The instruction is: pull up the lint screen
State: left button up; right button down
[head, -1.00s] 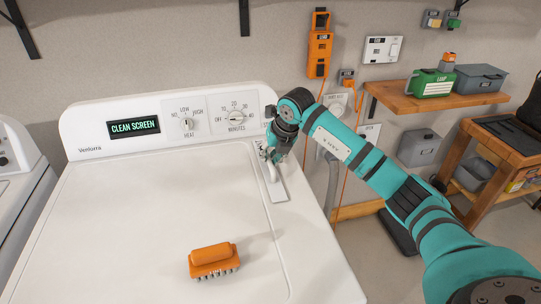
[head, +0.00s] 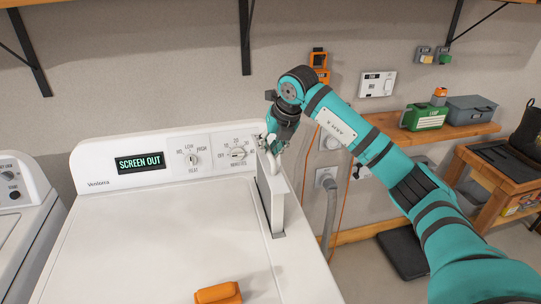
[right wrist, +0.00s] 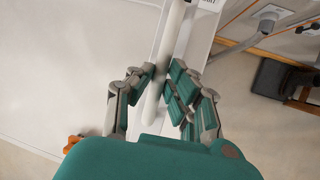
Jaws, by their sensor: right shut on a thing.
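The lint screen (head: 283,196) stands upright as a tall pale panel out of the slot (head: 279,235) at the right of the white dryer's top. Its lower end is at the slot; I cannot tell if any of it is still inside. My right gripper (head: 268,145) is shut on the screen's upper end. In the right wrist view, the fingers (right wrist: 160,88) close from both sides on the screen's white handle bar (right wrist: 172,45). The dryer display (head: 140,162) reads "SCREEN OUT". My left gripper is not in view.
An orange brush (head: 218,293) lies on the dryer top (head: 170,235) near the front. The control panel with knobs (head: 193,159) is left of the screen. A wooden shelf (head: 440,133) and a wooden bench (head: 480,185) stand right. Air above the dryer's left is free.

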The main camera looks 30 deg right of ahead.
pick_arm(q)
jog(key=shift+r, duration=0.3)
pick_arm(e)
jog(key=shift+r, duration=0.75)
jog(key=c, duration=1.3)
grip_release()
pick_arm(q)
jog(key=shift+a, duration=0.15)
pick_arm(e)
jog(key=v, duration=1.2)
jog(key=shift+f, duration=0.1)
